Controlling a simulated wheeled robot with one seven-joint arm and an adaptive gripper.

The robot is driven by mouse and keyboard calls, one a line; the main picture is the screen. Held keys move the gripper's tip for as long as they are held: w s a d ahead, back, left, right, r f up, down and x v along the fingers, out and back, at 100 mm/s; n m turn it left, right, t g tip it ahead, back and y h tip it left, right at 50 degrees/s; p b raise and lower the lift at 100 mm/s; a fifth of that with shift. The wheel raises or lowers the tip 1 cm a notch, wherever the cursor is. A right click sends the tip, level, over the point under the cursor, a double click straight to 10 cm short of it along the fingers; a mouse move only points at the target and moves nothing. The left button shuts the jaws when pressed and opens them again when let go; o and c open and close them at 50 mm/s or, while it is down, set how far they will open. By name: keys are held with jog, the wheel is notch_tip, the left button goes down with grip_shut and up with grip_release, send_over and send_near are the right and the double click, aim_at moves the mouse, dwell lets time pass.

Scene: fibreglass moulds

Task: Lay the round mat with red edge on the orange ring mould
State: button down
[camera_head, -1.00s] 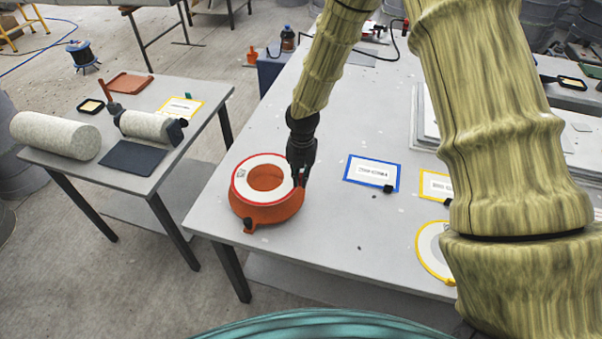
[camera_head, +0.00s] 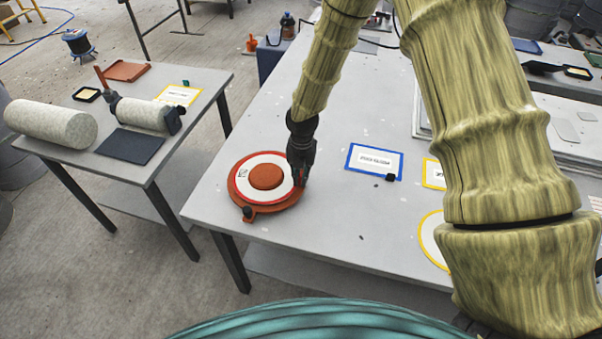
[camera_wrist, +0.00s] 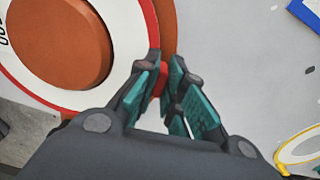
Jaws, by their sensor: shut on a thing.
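The round white mat with a red edge (camera_head: 265,197) lies face up over the orange ring mould (camera_head: 281,205) at the near left of the table. The mould's orange centre shows through the mat's hole, and its outer rim shows around the red edge. My gripper (camera_head: 299,181) is at the mat's right edge, pointing down. In the wrist view my gripper (camera_wrist: 163,72) is shut on a red bit of the mat's edge, with the white face (camera_wrist: 85,95) to its left. Whether the mat touches the mould all round cannot be told.
A blue-framed card (camera_head: 373,162) lies right of the mould, with a yellow-edged round piece (camera_head: 432,241) further right, partly behind my arm. A side table (camera_head: 75,142) at left bears rolls and a dark sheet. The tabletop around the mould is mostly clear.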

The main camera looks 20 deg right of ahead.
jog(key=shift+f, duration=0.45)
dwell(0.7)
jog(key=c, duration=1.5)
grip_release()
jog(key=shift+o, duration=0.2)
jog(key=shift+r, duration=0.15)
notch_tip(320, 180, up, 12)
jog(key=shift+d, duration=0.15)
jog(key=shift+s+f, duration=0.1)
jog(key=shift+f, duration=0.15)
